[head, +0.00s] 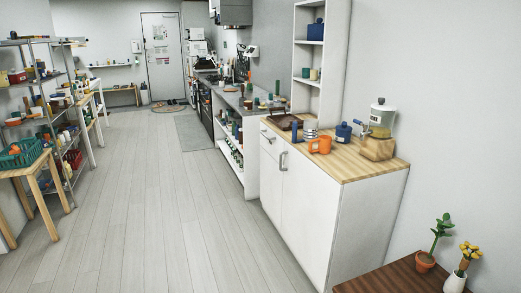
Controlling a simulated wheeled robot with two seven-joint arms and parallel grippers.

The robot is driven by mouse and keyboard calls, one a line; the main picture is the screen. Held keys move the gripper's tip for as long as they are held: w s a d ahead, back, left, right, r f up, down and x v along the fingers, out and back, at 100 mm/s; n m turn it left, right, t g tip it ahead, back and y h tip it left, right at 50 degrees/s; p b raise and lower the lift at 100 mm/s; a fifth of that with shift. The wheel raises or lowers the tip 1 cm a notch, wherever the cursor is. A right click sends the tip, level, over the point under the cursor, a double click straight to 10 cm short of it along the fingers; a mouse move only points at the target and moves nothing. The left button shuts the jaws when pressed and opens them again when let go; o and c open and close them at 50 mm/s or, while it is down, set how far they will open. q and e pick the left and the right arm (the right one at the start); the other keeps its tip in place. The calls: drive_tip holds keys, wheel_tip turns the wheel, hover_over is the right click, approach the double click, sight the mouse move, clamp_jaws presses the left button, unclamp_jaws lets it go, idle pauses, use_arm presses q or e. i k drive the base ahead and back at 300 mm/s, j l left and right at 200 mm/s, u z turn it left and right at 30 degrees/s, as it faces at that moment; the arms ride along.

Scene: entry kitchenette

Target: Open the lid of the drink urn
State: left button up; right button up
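A clear-sided vessel with a pale lid and a dark knob, which looks like the drink urn (382,118), stands at the right end of the wooden countertop (345,166). It sits upright above a rounded wooden base (377,149). A small dark fitting sticks out at its lower left. The lid (382,105) appears to rest shut on top, but it is small in view. Neither of my grippers is in view.
An orange mug (320,145), a blue jar (343,132) and a brown tray (285,121) share the countertop. A white cabinet (303,197) is below. A dark wooden table (400,278) holds potted plants (425,261) at front right. The pale floor (150,210) is clear.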

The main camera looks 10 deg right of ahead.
sight(380, 106)
drive_tip(key=i+j+z, duration=0.1)
drive_tip(key=i+z, duration=0.3)
drive_tip(key=i+j+z, duration=0.35)
drive_tip(key=i, duration=0.15)
drive_tip(key=i+j+z, duration=0.25)
drive_tip(key=i+z, duration=0.15)
drive_tip(key=i+j+z, duration=0.4)
drive_tip(key=j+z, duration=0.2)
drive_tip(key=i+j+z, duration=0.15)
drive_tip(key=j+z, duration=0.15)
drive_tip(key=i+j+z, duration=0.1)
drive_tip(key=j+z, duration=0.2)
drive_tip(key=j, duration=0.15)
drive_tip(key=i+j+z, duration=0.1)
drive_tip(key=j+z, duration=0.2)
drive_tip(key=j, duration=0.1)
